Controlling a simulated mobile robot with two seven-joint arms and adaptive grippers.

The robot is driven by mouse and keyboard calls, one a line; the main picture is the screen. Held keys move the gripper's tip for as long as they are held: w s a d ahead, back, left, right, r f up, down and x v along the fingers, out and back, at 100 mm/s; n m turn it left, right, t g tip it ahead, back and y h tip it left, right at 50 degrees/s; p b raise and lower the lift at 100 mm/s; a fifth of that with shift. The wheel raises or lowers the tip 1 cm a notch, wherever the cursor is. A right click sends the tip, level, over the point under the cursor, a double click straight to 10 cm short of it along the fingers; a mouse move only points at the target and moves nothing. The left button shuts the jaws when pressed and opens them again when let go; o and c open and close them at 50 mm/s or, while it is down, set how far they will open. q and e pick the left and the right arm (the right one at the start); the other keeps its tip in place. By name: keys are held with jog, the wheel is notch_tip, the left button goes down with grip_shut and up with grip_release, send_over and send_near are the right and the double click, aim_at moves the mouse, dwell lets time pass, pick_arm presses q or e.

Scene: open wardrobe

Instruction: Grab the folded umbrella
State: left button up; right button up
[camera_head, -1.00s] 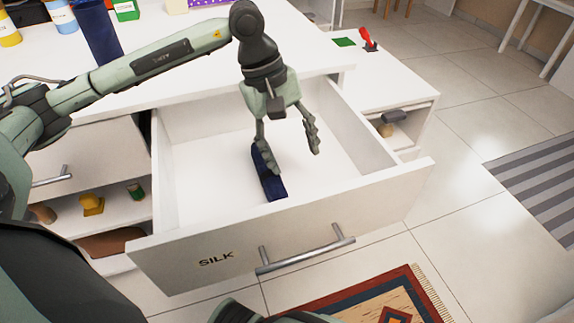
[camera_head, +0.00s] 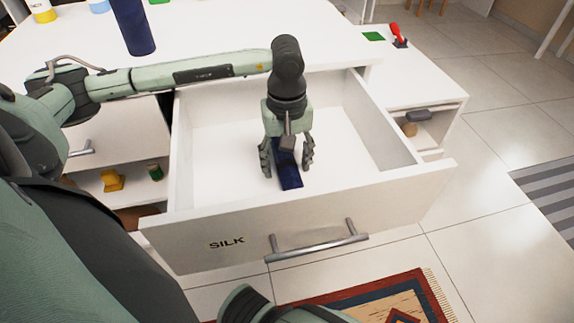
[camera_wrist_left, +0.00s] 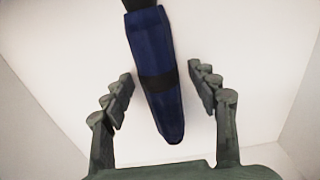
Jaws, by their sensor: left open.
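The folded umbrella (camera_head: 290,177) is dark blue and lies on the floor of the open white drawer (camera_head: 357,158) marked SILK. In the left wrist view the umbrella (camera_wrist_left: 154,60) shows a black band and a black end at the top. My left gripper (camera_head: 287,170) is open and points down into the drawer, with one finger on each side of the umbrella. In the left wrist view the fingers (camera_wrist_left: 160,90) stand apart from it with gaps on both sides. The gripper hides part of the umbrella in the head view. My right gripper is not in view.
The drawer front has a metal handle (camera_head: 317,246). A dark blue cylinder (camera_head: 132,26) stands on the white top at the back left. A lower shelf holds a yellow object (camera_head: 111,181) and a green can (camera_head: 155,172). The rest of the drawer floor is bare.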

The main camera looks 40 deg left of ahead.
pick_arm(q)
grip_shut()
dwell(0.3)
jog(key=shift+r, duration=0.15)
